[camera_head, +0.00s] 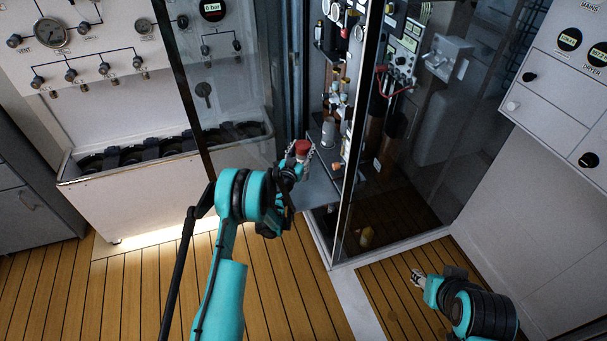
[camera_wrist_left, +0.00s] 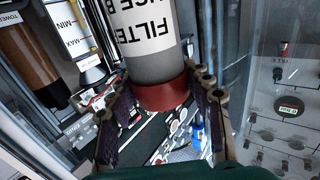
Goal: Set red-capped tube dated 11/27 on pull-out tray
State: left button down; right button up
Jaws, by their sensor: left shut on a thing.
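My left gripper (camera_head: 301,160) is shut on a red-capped tube (camera_head: 303,147) at the open front of the tall cabinet. In the left wrist view the gripper (camera_wrist_left: 163,108) has its fingers on both sides of the red cap (camera_wrist_left: 164,93). The tube's grey body and white label (camera_wrist_left: 145,27) extend away from the cap. Part of the label reads "FILTE" and "USE B"; no date is readable. A flat grey surface (camera_head: 320,192), possibly the pull-out tray, shows below the left gripper. My right gripper (camera_head: 418,278) is low over the floor, too small to judge.
The cabinet's glass door (camera_head: 395,190) stands right of the left gripper. Inside are crowded fittings and cylinders, including a brown cylinder (camera_wrist_left: 28,50) and a MIN/MAX-marked cylinder (camera_wrist_left: 80,35). A white gauge panel (camera_head: 110,45) stands left. Wooden floor (camera_head: 275,290) is open in front.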

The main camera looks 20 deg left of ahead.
pick_arm(q)
notch_tip(320, 180, down, 9)
jog(key=b, duration=0.3)
jog(key=shift+r, duration=0.15)
jog(key=c, duration=0.7)
grip_release()
jog(key=shift+s, duration=0.15)
